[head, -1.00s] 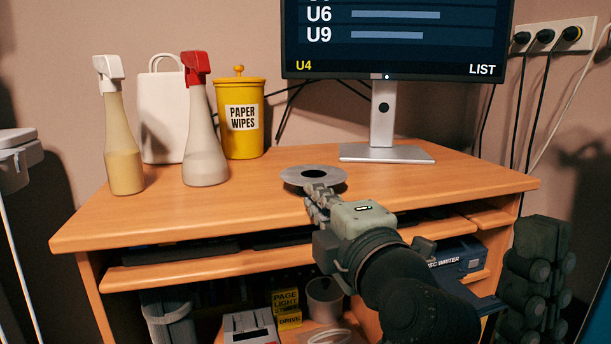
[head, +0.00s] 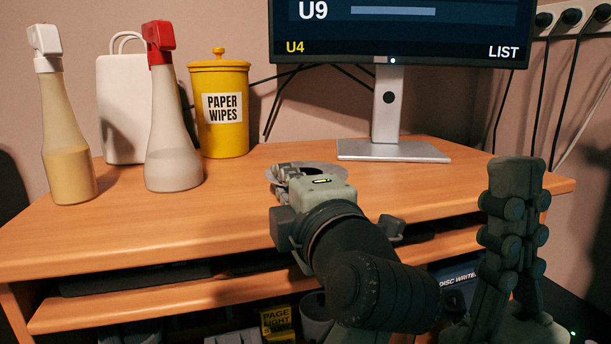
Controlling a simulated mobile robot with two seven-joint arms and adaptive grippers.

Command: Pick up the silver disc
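The silver disc (head: 334,169) lies on the wooden desk (head: 130,227) in front of the monitor stand, with a dark centre. My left gripper (head: 284,172) is low at the disc's near left edge and covers part of it. Its fingertips are mostly hidden behind its own body, so I cannot tell whether they touch the disc or how far apart they are. My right gripper (head: 517,165) points upward at the right, in front of the desk and away from the disc. Its fingers line up one behind the other, so their gap is hidden.
A monitor (head: 388,155) on a silver stand is behind the disc. Two spray bottles (head: 70,170) (head: 172,165), a white container (head: 118,110) and a yellow paper wipes tin (head: 220,135) stand at the back left. A shelf (head: 150,303) runs below. The desk's front left is clear.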

